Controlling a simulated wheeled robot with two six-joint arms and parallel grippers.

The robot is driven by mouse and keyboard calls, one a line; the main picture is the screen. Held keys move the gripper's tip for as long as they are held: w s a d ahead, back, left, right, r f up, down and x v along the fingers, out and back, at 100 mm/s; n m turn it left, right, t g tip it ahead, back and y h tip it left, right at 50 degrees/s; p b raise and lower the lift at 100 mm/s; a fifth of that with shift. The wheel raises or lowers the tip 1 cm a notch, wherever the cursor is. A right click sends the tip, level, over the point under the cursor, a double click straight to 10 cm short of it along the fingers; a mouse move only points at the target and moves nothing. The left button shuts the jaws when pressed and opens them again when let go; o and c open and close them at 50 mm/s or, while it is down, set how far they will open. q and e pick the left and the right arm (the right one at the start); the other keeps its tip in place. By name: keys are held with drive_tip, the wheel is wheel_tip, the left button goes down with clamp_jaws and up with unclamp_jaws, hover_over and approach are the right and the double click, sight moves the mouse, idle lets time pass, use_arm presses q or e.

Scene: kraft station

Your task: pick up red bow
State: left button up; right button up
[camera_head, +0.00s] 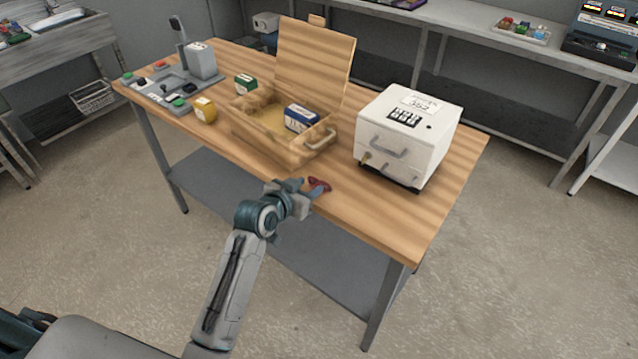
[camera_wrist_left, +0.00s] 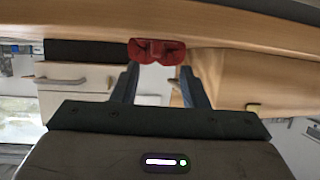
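The red bow (camera_head: 319,185) lies on the wooden table by its front edge, in front of the open wooden box. It also shows at the top middle of the left wrist view (camera_wrist_left: 157,51). My left gripper (camera_head: 303,188) reaches the table edge right at the bow. In the left wrist view its two fingers (camera_wrist_left: 158,75) stand apart with a clear gap, and the bow is at their tips, spanning about the gap's width. I cannot tell whether the fingers touch it. My right gripper is not in view.
The wooden box (camera_head: 262,144) with a raised lid holds a blue-and-white carton (camera_head: 301,118). A white drawer unit (camera_head: 405,135) stands to the right. A green box (camera_head: 245,84), a yellow object (camera_head: 205,109) and a grey fixture (camera_head: 168,88) are at left. The table's front right is clear.

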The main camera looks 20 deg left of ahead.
sight(318, 184)
use_arm(q)
drive_tip(key=x, duration=0.1)
drive_tip(key=p+x, duration=0.1)
drive_tip(key=x, duration=0.1)
drive_tip(key=shift+w+d+f, duration=0.15)
drive_tip(key=shift+d, duration=0.15)
drive_tip(key=shift+w+f, duration=0.3)
drive_tip(key=shift+w, duration=0.05)
clamp_jaws()
